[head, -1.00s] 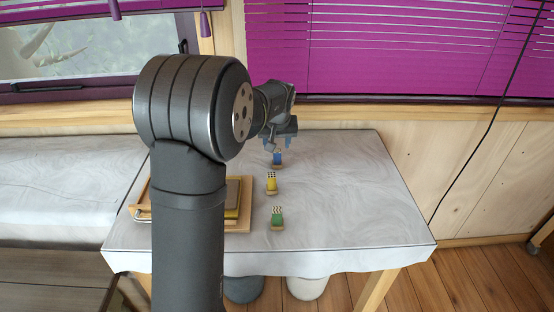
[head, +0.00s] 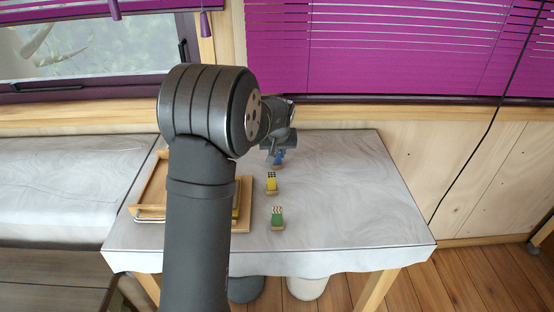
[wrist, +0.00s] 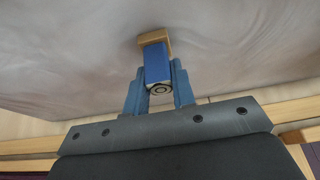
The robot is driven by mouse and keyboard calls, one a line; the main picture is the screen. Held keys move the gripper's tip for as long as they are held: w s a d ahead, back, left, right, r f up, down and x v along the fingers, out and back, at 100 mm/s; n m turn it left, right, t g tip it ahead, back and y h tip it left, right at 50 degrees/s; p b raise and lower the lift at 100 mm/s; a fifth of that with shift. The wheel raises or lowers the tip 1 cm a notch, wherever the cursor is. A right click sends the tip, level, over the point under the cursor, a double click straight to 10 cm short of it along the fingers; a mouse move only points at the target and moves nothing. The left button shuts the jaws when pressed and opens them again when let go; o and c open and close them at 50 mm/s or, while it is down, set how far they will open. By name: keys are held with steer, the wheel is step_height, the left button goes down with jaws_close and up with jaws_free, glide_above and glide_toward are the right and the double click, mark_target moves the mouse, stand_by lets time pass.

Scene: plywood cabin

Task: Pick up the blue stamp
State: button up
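The blue stamp (head: 279,158) stands on the far part of the table, the farthest of three stamps in a row. In the wrist view the blue stamp (wrist: 157,64) shows a blue body on a wooden base, with a ring mark on its near end. My gripper (head: 275,154) is down at the blue stamp. In the wrist view the two blue fingers of my gripper (wrist: 158,82) are apart, one on each side of the stamp's body. The right finger looks very near the stamp; whether they touch is unclear.
A yellow stamp (head: 271,182) and a green stamp (head: 277,217) stand nearer on the table (head: 350,200). A wooden tray (head: 246,212) is at the left, partly hidden by my arm. The right side of the table is clear.

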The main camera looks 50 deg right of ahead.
steer(key=shift+r, duration=0.15)
jaws_close()
step_height(320, 180, up, 4)
steer(key=shift+r, duration=0.15)
steer(key=s+r, duration=0.6)
steer(key=s, duration=0.5)
steer(key=shift+s+d+r, duration=0.2)
steer(key=shift+s+d, duration=0.05)
steer(key=shift+s, duration=0.1)
